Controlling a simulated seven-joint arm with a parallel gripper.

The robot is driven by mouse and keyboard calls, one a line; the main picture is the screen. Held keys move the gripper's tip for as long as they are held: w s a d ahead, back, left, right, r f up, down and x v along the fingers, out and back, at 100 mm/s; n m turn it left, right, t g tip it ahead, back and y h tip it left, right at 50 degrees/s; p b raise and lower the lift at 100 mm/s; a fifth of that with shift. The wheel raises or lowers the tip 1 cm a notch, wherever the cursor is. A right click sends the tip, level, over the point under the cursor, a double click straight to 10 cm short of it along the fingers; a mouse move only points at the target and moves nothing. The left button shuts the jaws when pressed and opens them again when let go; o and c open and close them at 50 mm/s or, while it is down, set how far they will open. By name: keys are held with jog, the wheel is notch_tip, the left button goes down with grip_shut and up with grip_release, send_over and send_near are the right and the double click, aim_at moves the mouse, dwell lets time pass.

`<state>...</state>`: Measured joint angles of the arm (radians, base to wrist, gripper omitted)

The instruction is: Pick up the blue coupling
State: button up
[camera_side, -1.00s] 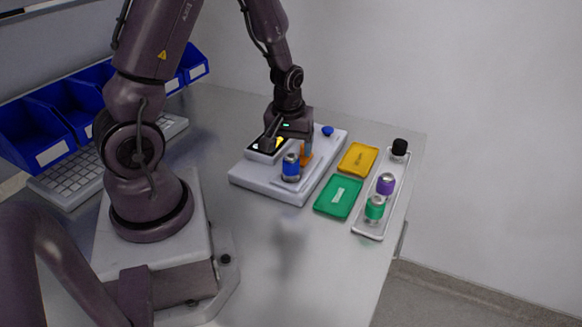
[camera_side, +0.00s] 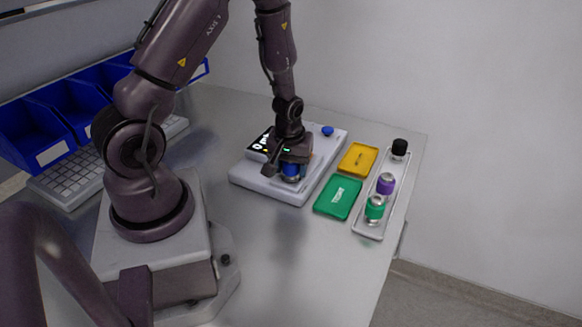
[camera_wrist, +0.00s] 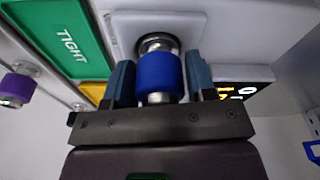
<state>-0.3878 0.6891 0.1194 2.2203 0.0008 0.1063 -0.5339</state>
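The blue coupling (camera_side: 290,171) stands upright on the white test device (camera_side: 262,185), with silver metal at its ends. In the wrist view the blue coupling (camera_wrist: 160,76) is between the two blue-grey fingers of my gripper (camera_wrist: 160,80). One finger is on each side of it, very close. Narrow gaps seem to show, so the fingers look open around it, though contact is hard to judge. In the side view my gripper (camera_side: 291,172) is low over the device and hides part of the coupling.
A green tray (camera_side: 338,197) and a yellow tray (camera_side: 358,160) lie right of the device. A grey tray (camera_side: 370,235) holds green (camera_side: 375,207), purple (camera_side: 386,184) and black (camera_side: 399,148) pieces. A blue knob (camera_side: 327,131) is at the device's back. The front table is clear.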

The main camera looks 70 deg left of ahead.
jog(key=c, duration=0.6)
jog(key=shift+o, duration=0.3)
